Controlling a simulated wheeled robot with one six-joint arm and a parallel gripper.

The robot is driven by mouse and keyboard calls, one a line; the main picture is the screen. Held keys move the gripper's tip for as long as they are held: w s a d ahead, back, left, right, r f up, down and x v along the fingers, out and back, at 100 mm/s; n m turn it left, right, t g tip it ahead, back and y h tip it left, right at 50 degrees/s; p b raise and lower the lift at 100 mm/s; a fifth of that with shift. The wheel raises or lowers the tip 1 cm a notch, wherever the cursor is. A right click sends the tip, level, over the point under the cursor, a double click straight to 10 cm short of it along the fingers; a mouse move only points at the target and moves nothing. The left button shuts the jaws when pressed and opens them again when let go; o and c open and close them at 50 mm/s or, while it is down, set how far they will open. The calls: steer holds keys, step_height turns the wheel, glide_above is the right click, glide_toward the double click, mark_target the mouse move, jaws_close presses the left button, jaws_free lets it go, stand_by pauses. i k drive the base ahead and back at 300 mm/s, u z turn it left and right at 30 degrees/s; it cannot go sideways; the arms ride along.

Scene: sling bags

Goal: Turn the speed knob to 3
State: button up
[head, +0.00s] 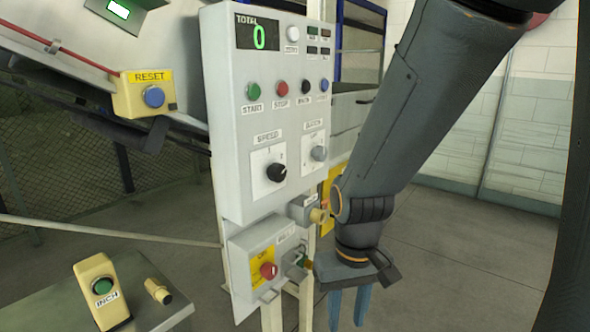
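The speed knob (276,172) is a black rotary knob on a white plate, under a label reading SPEED, at the lower left of the grey control panel (235,190). Its pointer seems to face right, but the scale marks are too small to read surely. My gripper (348,310) hangs below and to the right of the knob, fingers pointing down. Its two blue fingers are apart with nothing visible between them, and it does not touch the knob. The fingertips are near the bottom of the picture.
A grey knob (319,153) sits right of the speed knob. START (254,91) and STOP (282,88) buttons are above. A lower box has a red switch (268,271). A RESET box (143,94) and an INCH box (102,292) stand left. The display (258,34) reads 0.

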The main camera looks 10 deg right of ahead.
mark_target(277, 172)
steer(key=i, duration=0.3)
steer(key=u, duration=2.05)
steer(key=k, duration=1.5)
steer(key=z, duration=1.85)
steer(key=i, duration=0.5)
steer(key=u, duration=0.05)
